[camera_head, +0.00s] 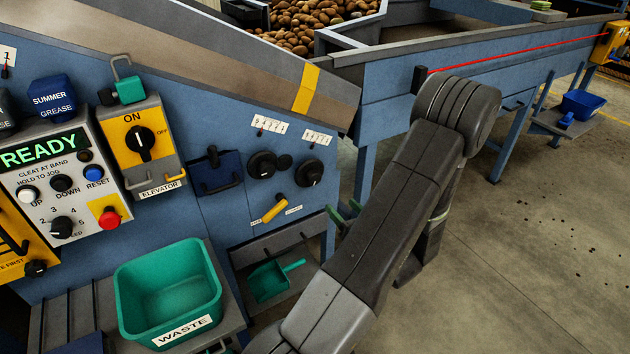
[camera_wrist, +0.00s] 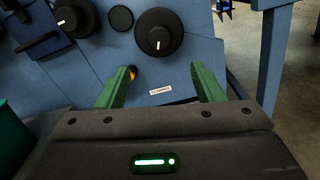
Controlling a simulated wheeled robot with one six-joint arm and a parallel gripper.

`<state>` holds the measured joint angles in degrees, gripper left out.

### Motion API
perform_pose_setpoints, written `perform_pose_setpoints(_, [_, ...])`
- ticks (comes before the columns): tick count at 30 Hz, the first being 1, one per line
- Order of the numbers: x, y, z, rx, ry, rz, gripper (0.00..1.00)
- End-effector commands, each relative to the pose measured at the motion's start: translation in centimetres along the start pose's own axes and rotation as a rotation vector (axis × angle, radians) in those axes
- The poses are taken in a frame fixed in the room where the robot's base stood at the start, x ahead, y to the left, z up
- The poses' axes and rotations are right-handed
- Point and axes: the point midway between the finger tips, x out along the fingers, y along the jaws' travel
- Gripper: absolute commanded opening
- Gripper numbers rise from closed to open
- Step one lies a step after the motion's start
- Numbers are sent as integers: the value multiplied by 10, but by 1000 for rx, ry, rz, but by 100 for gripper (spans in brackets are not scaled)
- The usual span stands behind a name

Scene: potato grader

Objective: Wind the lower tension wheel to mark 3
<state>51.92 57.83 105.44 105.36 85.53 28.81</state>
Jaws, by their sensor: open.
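Two black round wheels sit side by side on the blue panel in the head view, a left wheel (camera_head: 262,164) and a right wheel (camera_head: 311,173). I cannot tell which is the lower tension wheel. A white scale plate stands above each, the left plate (camera_head: 269,125) and the right plate (camera_head: 317,137); their marks are too small to read. The wrist view shows the right wheel (camera_wrist: 158,38) with a white pointer line, and part of the left wheel (camera_wrist: 75,16). My gripper (camera_wrist: 164,80) is open and empty, its green fingers apart, below the right wheel and touching neither wheel.
A yellow handle (camera_head: 274,210) sits below the wheels, partly behind one finger in the wrist view. A blue holder (camera_head: 215,172) is left of the wheels. A green scoop (camera_head: 270,281) and the green waste bin (camera_head: 168,290) lie below. Open floor (camera_head: 540,215) is at right.

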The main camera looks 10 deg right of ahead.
Motion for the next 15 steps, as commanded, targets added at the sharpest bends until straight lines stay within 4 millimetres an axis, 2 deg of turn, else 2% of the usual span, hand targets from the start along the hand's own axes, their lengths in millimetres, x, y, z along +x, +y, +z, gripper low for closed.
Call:
perform_pose_setpoints(5, [19,1,0,-2,1,5,61])
perform_pose_setpoints(15, [86,3,0,-3,2,7,61])
